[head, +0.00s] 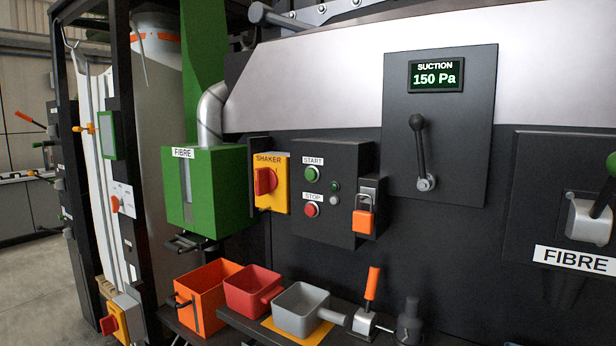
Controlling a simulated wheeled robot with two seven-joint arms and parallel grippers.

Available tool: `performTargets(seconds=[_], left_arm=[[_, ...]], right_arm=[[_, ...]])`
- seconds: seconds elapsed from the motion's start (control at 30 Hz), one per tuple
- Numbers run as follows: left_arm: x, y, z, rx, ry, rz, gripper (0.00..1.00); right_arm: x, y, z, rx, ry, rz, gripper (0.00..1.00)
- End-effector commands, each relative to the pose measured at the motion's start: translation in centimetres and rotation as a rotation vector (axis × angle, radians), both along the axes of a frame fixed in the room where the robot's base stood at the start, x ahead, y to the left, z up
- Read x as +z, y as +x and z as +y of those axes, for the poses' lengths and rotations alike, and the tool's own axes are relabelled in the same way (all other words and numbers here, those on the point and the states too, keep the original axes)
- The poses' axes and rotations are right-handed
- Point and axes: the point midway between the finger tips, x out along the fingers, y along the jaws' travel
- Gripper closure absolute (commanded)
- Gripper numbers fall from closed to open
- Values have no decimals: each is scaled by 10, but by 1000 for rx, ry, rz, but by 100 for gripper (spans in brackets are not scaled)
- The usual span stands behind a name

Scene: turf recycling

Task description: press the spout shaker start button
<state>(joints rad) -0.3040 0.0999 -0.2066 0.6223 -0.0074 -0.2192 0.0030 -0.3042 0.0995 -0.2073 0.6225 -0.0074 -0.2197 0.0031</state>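The dark control box (334,190) is on the machine's front, near the middle of the head view. Its green start button (310,174) sits under a START label (313,161). A red stop button (311,210) is below it, under a STOP label. A small dark green lamp (335,186) and a grey knob are to their right. A yellow plate marked SHAKER (271,183) with a red rotary switch (265,181) is just left of the box. Neither of my grippers is in the head view, and nothing covers the start button.
An orange padlock (363,220) hangs right of the box. A green FIBRE box (205,190) sticks out on the left. Below, a shelf holds an orange bin (203,300), a red scoop (252,290) and a grey scoop (303,309). An orange-handled clamp (370,300) stands right of them.

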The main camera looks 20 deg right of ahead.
Motion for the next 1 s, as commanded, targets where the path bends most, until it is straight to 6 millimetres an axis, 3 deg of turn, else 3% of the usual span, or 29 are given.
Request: performTargets(seconds=[0.03, 0.07, 0.43, 1.0], left_arm=[[0, 0, 0, 0, 0, 0, 41], [0, 0, 0, 0, 0, 0, 41], [0, 0, 0, 0, 0, 0, 41], [0, 0, 0, 0, 0, 0, 41]], right_arm=[[0, 0, 0, 0, 0, 0, 17], [0, 0, 0, 0, 0, 0, 23], [0, 0, 0, 0, -1, -1, 100], [0, 0, 0, -1, -1, -1, 100]])
